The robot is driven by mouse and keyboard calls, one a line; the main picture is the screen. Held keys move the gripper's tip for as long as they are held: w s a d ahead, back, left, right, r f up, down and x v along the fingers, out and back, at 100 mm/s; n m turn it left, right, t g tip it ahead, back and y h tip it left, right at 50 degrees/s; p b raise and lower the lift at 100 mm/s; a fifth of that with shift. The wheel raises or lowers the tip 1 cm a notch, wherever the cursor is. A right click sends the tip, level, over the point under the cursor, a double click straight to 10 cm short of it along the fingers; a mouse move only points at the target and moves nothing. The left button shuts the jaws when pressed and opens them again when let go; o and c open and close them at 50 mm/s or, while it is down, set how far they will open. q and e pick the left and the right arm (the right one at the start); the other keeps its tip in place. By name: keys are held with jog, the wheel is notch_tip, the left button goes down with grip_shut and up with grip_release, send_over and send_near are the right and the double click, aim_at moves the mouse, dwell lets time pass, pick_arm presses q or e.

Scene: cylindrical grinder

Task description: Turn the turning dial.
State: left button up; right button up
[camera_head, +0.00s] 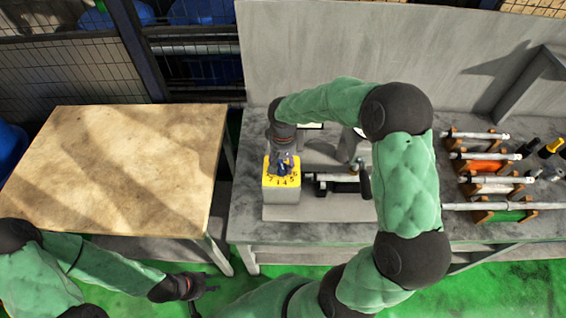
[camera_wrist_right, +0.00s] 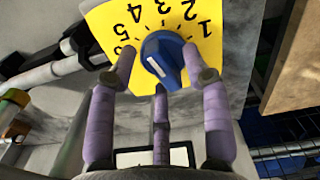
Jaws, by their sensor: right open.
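The turning dial (camera_wrist_right: 163,60) is a blue knob on a yellow plate (camera_wrist_right: 110,22) printed with black numbers. In the head view the yellow plate (camera_head: 268,181) tops a pale grey box on the grey bench, and my right gripper (camera_head: 283,158) is right above it, hiding part of the knob. In the right wrist view the purple-grey fingers of my right gripper (camera_wrist_right: 160,62) are open around the dial, one on each side and one below it. I cannot tell whether they touch it. My left gripper (camera_head: 203,290) is low at the bottom, well away from the dial.
The grey bench (camera_head: 240,215) holds a dark-handled machine part (camera_head: 340,186) beside the dial box. Metal shafts on wooden holders (camera_head: 485,185) lie at the right. A grey panel (camera_head: 330,45) stands behind. The wooden table (camera_head: 120,165) at the left is clear.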

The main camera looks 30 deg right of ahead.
grip_shut()
jog(key=shift+m, duration=0.4)
jog(key=shift+m+b, duration=0.55)
jog(key=shift+m, duration=0.35)
jog(key=shift+s+a+m+b, duration=0.1)
jog(key=shift+m+b, duration=0.4)
jog(key=shift+m, duration=1.1)
grip_release()
